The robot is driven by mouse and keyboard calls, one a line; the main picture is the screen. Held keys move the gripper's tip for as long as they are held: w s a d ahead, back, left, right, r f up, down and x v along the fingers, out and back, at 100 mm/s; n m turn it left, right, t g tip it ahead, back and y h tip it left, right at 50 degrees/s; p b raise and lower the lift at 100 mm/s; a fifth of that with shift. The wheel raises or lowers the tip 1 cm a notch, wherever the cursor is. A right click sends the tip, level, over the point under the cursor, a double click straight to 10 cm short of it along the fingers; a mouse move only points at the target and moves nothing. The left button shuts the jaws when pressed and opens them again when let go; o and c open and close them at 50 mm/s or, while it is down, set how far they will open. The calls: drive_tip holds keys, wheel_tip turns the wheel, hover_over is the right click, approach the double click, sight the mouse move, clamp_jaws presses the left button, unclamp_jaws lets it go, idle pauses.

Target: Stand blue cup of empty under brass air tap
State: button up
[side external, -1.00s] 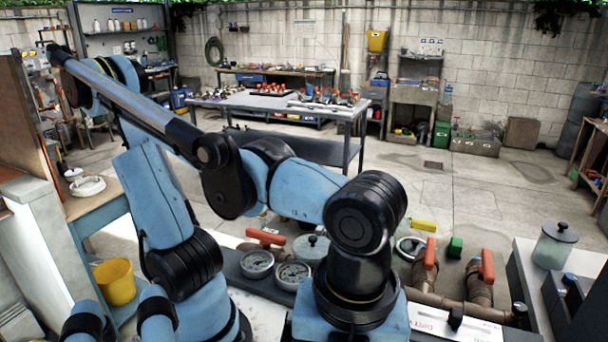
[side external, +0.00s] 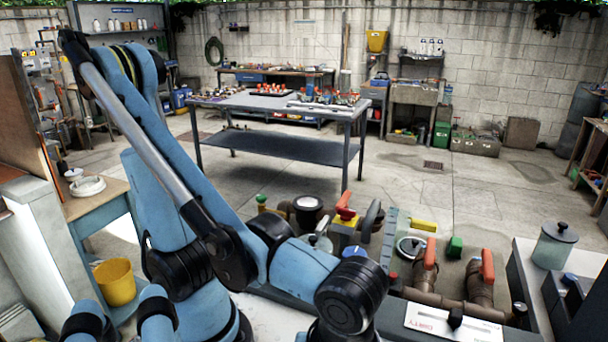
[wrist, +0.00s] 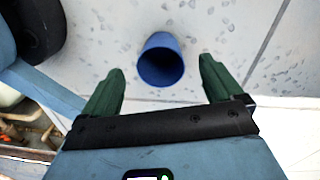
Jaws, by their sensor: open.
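A blue cup (wrist: 160,43) is on the pale, spotted surface in the wrist view, with its mouth facing the camera. Its inside is dark and I see nothing in it. My gripper (wrist: 161,70) has its green fingers spread apart, one on each side of the cup in the picture. The fingers do not touch it. In the side external view my gripper and the cup are hidden behind my arm. A small green-knobbed fitting (side external: 262,203) shows behind my arm there; I cannot tell whether it is the brass air tap.
Red-handled pipework (side external: 430,268) lies right of my arm, with a white label plate (side external: 452,322) in front. A lidded jar (side external: 554,246) stands at the right. A yellow bucket (side external: 116,282) is at the left. A metal workbench (side external: 283,143) stands behind on open floor.

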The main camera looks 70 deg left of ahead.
drive_tip(key=shift+s+f, duration=0.2)
drive_tip(key=shift+f, duration=1.95)
drive_tip(key=shift+c, duration=0.3)
drive_tip(key=c, duration=1)
drive_tip(key=shift+c, duration=0.2)
drive_tip(key=shift+r, duration=0.25)
